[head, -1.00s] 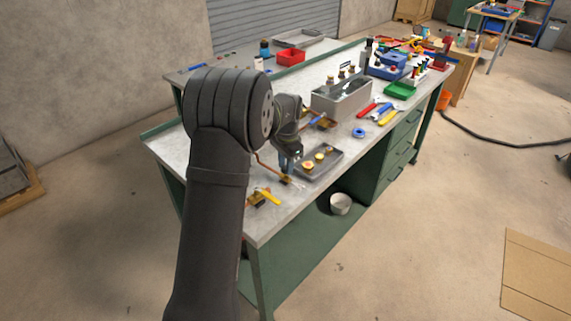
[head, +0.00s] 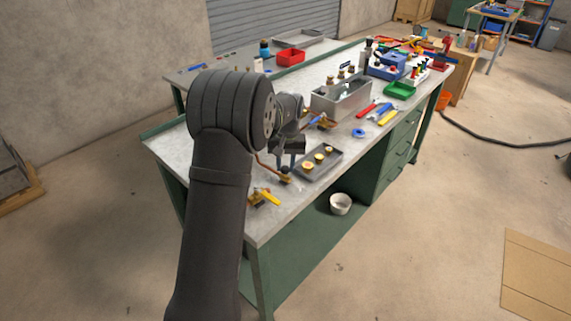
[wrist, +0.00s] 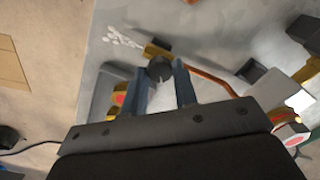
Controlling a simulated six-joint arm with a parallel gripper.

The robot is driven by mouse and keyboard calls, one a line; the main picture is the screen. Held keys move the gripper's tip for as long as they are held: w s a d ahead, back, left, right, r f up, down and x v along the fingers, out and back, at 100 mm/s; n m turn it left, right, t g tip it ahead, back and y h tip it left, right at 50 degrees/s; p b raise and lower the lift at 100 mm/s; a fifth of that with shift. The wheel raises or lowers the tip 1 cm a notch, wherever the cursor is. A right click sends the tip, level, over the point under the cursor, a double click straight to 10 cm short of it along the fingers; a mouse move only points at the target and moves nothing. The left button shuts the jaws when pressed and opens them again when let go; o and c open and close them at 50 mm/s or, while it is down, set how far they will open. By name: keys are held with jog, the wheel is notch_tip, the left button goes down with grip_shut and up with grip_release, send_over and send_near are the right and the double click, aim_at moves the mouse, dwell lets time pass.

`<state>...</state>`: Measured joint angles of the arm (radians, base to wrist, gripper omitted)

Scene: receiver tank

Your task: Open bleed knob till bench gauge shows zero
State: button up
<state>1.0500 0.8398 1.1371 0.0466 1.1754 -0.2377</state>
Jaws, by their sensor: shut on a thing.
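A dark round bleed knob (wrist: 160,68) sits on a brass fitting (wrist: 154,51) on the bench. In the wrist view my gripper (wrist: 160,80) points at it, with one blue-grey finger on each side, shut on the knob. In the head view my gripper (head: 286,165) is low over the bench by the brass fitting (head: 285,178); the knob is hidden there. A white-faced round part (wrist: 290,135), possibly the bench gauge, is partly in the wrist view at the lower right; I cannot read it.
A copper pipe (wrist: 208,76) runs right from the fitting. A grey tray (head: 334,167) with several brass parts lies close to my gripper. A yellow-handled valve (head: 268,196) is near the front edge. A grey open box (head: 345,105) and hand tools (head: 385,113) are farther back.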

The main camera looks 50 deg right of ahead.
aim_at(287, 166)
jog(key=n, duration=0.4)
jog(key=shift+n, duration=0.4)
jog(key=n, duration=0.4)
jog(key=shift+w+r+n, duration=0.1)
jog(key=shift+n, duration=0.2)
jog(key=o, duration=1)
jog(key=r, duration=1.7)
jog(key=shift+d+r, duration=0.2)
jog(key=shift+d, duration=0.2)
